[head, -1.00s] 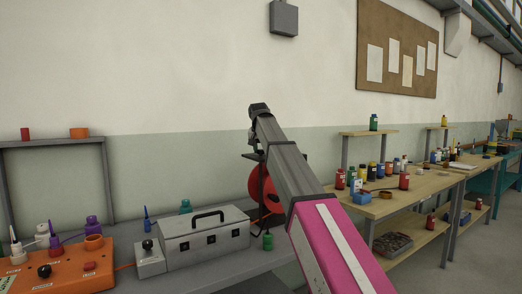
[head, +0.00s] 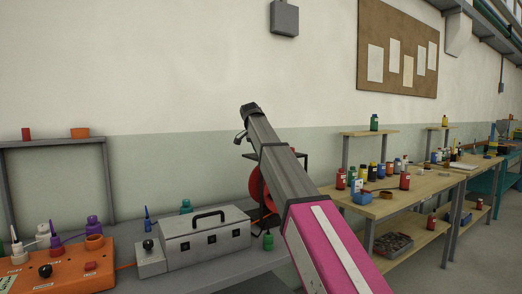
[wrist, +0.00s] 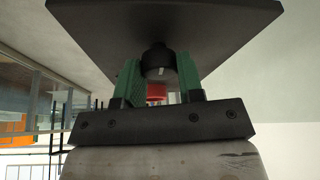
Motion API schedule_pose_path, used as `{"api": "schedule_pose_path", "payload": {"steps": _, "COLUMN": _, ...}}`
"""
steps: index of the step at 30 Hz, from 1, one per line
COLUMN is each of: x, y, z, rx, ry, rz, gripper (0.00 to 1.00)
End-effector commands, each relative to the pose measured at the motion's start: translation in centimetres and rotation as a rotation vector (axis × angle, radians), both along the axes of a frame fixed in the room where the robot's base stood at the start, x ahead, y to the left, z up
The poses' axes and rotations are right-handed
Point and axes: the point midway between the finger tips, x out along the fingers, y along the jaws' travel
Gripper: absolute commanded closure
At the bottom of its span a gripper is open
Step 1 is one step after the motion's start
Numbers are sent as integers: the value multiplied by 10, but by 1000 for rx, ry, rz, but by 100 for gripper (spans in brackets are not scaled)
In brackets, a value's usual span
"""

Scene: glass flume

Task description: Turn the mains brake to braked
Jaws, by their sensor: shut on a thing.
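In the wrist view, my gripper (wrist: 160,85) has two green fingers closed around a black round knob (wrist: 157,60) with a small pale mark. The knob stands out from a dark flat plate (wrist: 160,25). I take this knob to be the mains brake, but no label shows and its setting cannot be read. A small red part (wrist: 156,91) shows between the fingers. In the head view, my arm hides the fingers and the knob.
A red wheel (head: 256,187) on a dark stand (head: 303,157) is partly behind my arm. A grey box with a handle (head: 205,240) and an orange panel (head: 75,265) crowd the bench to the left. A green bottle (head: 268,241) stands by the box.

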Motion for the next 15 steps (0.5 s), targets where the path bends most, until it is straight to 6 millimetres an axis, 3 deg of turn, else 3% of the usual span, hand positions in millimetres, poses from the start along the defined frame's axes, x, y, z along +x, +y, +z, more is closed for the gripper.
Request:
{"api": "schedule_pose_path", "payload": {"steps": 13, "x": 0, "y": 0, "z": 0, "rx": 2, "ry": 1, "rz": -10, "gripper": 89}}
{"api": "schedule_pose_path", "payload": {"steps": 14, "x": 0, "y": 0, "z": 0, "rx": 2, "ry": 1, "rz": -10, "gripper": 59}}
{"api": "schedule_pose_path", "payload": {"steps": 15, "x": 0, "y": 0, "z": 0, "rx": 2, "ry": 1, "rz": -10, "gripper": 46}}
